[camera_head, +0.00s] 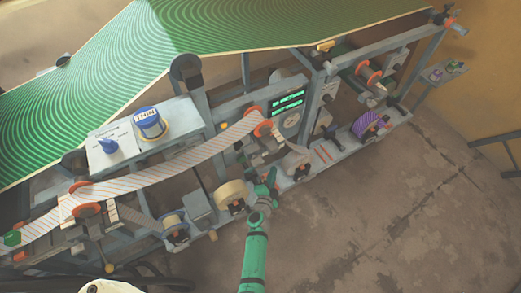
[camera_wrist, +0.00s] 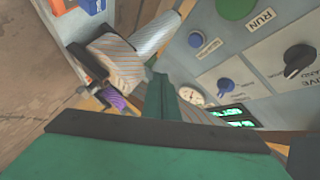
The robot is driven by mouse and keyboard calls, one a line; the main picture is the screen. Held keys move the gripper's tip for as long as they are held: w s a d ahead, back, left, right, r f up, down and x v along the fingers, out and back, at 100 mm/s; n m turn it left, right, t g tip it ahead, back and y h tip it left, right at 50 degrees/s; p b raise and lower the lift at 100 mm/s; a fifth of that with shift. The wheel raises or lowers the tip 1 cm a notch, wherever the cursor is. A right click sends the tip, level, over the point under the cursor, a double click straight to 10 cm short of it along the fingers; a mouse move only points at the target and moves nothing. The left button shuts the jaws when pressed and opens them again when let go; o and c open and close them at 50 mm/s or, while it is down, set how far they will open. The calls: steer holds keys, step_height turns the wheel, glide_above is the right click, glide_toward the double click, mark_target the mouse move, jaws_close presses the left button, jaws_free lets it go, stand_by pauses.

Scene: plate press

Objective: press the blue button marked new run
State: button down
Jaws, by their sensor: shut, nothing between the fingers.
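A large blue round button (camera_head: 148,124) with a white label sits on the grey control box at the left in the head view; its lettering is too small to read surely. My gripper (camera_head: 267,180) is shut and empty, low beside the front of the machine, well to the right of and below that button. In the wrist view my shut fingers (camera_wrist: 159,95) point toward the machine, touching nothing that I can make out. No blue button marked new run is readable there.
A striped paper web (camera_head: 170,160) runs across the machine's front over orange-ended rollers. A display with green text (camera_head: 288,102) and a gauge stand behind my gripper. A purple roll (camera_head: 370,125) is at the right. The concrete floor (camera_head: 370,210) at front right is clear.

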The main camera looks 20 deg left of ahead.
steer(key=shift+w+d, duration=0.1)
steer(key=shift+w, duration=0.15)
steer(key=w+a, duration=0.5)
steer(key=a, duration=0.2)
steer(key=shift+w, duration=0.15)
stand_by(0.4)
steer(key=shift+w, duration=0.1)
stand_by(1.3)
steer(key=shift+a, duration=0.1)
stand_by(0.5)
